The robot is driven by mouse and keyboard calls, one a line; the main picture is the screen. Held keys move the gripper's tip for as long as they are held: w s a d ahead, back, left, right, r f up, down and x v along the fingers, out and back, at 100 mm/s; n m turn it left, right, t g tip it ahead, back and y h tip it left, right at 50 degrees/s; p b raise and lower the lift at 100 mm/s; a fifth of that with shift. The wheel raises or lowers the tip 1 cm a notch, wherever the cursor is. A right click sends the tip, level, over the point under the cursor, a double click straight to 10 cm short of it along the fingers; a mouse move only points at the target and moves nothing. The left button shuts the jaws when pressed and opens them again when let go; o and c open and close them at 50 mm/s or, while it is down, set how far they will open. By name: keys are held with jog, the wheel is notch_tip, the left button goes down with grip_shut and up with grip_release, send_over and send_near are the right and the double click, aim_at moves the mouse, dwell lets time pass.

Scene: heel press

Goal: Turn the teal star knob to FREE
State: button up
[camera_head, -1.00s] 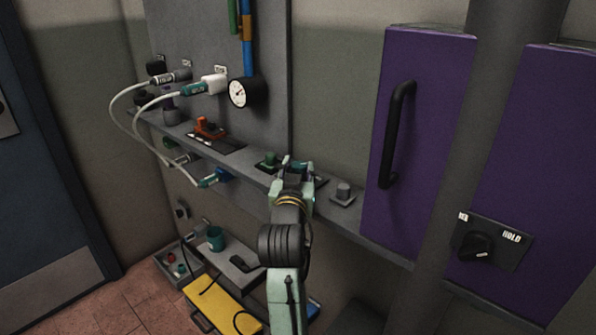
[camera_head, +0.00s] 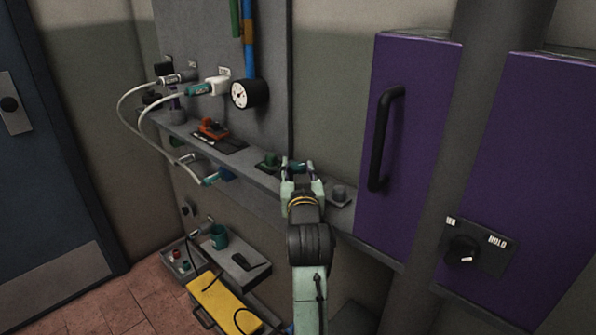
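My gripper (camera_head: 298,165) is over the grey shelf in the middle of the picture, with its two fingertips apart. A small patch of teal shows between or just behind the fingers; it may be the teal star knob, but its shape cannot be made out. The gripper and wrist hide most of that spot, and I cannot tell whether the fingers touch anything. No FREE label can be read. A green knob (camera_head: 268,160) on a dark plate stands just left of the gripper.
The grey shelf (camera_head: 250,182) also holds a grey knob (camera_head: 338,193) right of the gripper and a red-orange device (camera_head: 212,128) at left. A gauge (camera_head: 246,94) is on the wall. Purple doors (camera_head: 410,150) stand at right, with a black knob (camera_head: 463,250) marked HOLD.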

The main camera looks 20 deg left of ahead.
jog(key=o, duration=0.3)
jog(key=shift+o, duration=0.2)
jog(key=shift+f, duration=0.1)
jog(key=v, duration=0.7)
jog(key=shift+s, duration=0.3)
jog(key=shift+c, duration=0.4)
